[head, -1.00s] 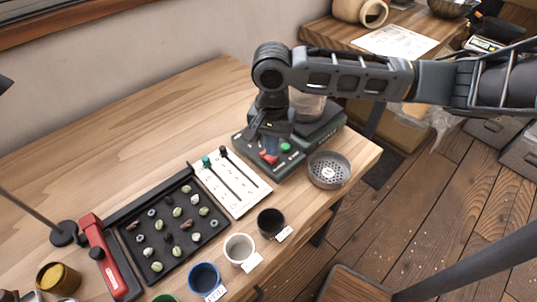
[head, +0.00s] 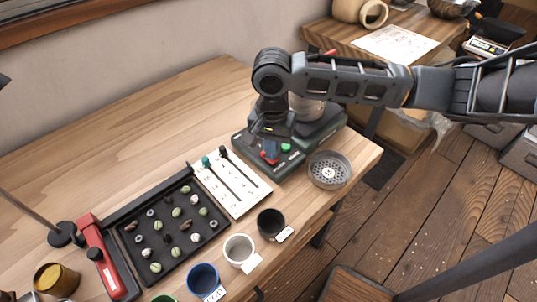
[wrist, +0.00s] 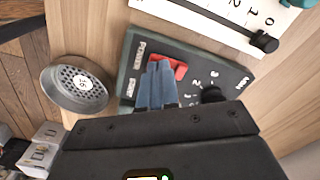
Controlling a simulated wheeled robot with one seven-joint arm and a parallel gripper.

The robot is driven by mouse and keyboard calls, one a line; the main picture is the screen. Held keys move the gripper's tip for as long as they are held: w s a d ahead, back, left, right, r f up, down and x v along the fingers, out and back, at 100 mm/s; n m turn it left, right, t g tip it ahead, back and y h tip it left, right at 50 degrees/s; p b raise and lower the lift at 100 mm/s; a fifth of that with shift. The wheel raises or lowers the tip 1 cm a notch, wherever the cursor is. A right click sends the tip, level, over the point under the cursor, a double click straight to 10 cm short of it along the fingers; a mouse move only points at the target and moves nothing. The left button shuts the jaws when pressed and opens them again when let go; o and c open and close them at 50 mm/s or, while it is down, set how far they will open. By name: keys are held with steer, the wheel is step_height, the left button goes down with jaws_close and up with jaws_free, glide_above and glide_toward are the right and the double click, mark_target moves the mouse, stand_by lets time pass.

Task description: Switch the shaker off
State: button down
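The shaker (head: 318,132) is a dark green machine near the right end of the wooden bench, with a control panel on its front. The gripper also shows in the head view (head: 271,149). A black dial (wrist: 212,94) is partly hidden.
A round sieve (head: 329,169) stands right beside the panel. A white slider board (head: 231,186) lies to the left. The back left bench is clear.

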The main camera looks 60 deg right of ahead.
steer(key=shift+f, duration=0.15)
step_height(320, 180, up, 7)
steer(key=p, duration=0.7)
stand_by(0.3)
stand_by(0.4)
